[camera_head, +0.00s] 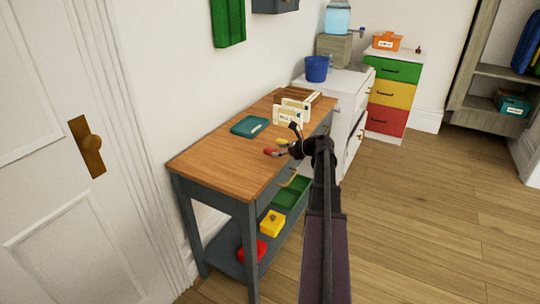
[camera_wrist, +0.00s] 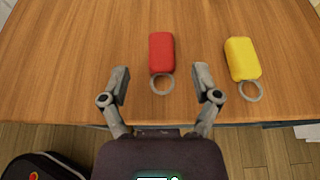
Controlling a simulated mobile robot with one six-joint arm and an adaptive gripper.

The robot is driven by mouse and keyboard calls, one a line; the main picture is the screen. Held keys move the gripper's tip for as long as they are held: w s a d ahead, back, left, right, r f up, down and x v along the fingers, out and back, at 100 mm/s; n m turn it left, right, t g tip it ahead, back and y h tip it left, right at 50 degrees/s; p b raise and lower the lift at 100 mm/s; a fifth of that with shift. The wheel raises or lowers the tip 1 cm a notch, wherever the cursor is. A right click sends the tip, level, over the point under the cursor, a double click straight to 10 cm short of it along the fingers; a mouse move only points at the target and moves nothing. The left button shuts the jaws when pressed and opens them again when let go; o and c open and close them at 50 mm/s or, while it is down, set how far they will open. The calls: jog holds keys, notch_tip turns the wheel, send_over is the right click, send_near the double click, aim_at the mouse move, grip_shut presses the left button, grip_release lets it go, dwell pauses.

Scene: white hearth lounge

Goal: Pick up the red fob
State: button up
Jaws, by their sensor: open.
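The red fob (camera_wrist: 161,52) lies flat on the wooden tabletop (camera_wrist: 60,55) in the wrist view, with its grey ring (camera_wrist: 163,85) towards the table's front edge. My gripper (camera_wrist: 161,80) is open, its two fingers apart on either side of the ring, and the red body lies just beyond the fingertips. Nothing is between the fingers' pads and held. In the head view the red fob (camera_head: 268,151) is a small patch beside my gripper (camera_head: 287,142), near the table's front edge.
A yellow fob (camera_wrist: 242,58) with a ring lies right of the red one. A teal book-like item (camera_head: 249,126) and a cream rack (camera_head: 290,112) stand on the table (camera_head: 205,155). Bins and boxes sit on the lower shelf. A blue bucket (camera_head: 317,69) stands behind.

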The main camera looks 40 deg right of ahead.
aim_at(273, 150)
jog(key=shift+b+x, duration=0.45)
jog(key=shift+x, duration=1.1)
jog(key=c, duration=1.1)
